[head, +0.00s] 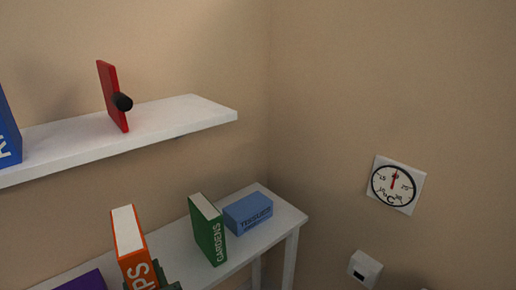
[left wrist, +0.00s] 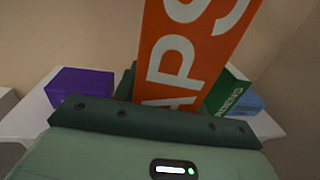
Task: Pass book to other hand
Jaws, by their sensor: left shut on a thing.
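An orange book (head: 131,245) with white lettering on its cover stands nearly upright, slightly tilted, at the bottom left of the head view. My left gripper (head: 165,284) is shut on its lower part; only a little of the gripper shows at the bottom edge. In the left wrist view the orange book (left wrist: 190,50) rises large in front of the gripper, its top cut off by the picture edge. The book's lower end is hidden behind the gripper body. My right gripper is in neither view.
A purple object (left wrist: 85,87) lies left. A white upper shelf (head: 180,115) holds a red upright plate (head: 111,92) with a black knob and a blue book (head: 8,130).

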